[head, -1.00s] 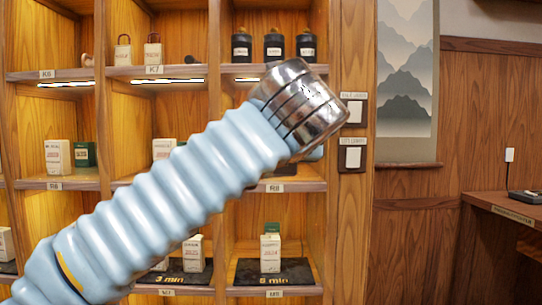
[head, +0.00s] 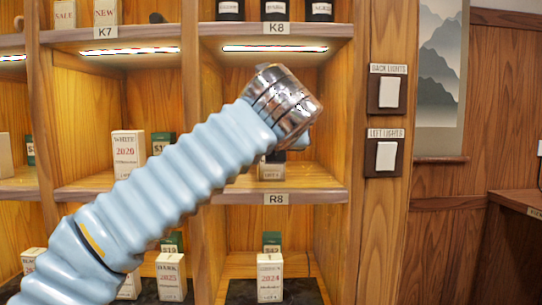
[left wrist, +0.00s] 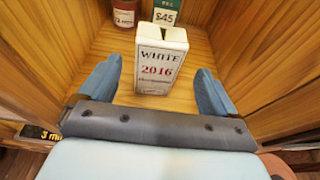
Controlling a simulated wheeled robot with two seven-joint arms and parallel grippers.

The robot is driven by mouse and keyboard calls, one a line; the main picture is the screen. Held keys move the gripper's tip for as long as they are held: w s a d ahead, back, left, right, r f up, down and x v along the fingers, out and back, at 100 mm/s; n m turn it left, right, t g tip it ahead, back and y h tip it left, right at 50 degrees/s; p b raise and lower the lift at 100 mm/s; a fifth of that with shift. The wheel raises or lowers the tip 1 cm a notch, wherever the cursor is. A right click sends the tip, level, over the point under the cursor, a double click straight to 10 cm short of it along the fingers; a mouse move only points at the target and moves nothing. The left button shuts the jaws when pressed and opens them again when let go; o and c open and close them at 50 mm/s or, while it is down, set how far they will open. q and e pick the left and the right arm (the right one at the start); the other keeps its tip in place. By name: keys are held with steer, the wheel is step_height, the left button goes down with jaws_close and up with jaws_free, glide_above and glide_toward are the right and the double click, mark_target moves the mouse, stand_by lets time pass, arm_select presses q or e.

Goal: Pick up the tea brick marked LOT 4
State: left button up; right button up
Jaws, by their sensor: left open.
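In the left wrist view a white upright tea box (left wrist: 163,62) reads WHITE 2016; its smaller print is too small to read. My left gripper (left wrist: 157,72) is open, one blue finger on each side of the box, with gaps on both sides. In the head view my left arm reaches to the R8 compartment. A pale box (head: 271,171) stands there, its top hidden by my metal wrist; its small label seems to read LOT 4, but is blurred. The fingers are mostly hidden in the head view. My right gripper is not in view.
Behind the white box stand a green box (left wrist: 166,13) marked $45 and a dark red container (left wrist: 125,14). Wooden compartment walls rise close on both sides. The R8 shelf edge (head: 314,197) lies below my wrist. Another white box (head: 270,277) stands on the shelf underneath.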

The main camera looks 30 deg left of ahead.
arm_select(q)
steer(key=x, duration=0.7)
steer(key=shift+a+f, duration=0.15)
steer(key=shift+f, duration=0.1)
steer(key=c, duration=1.2)
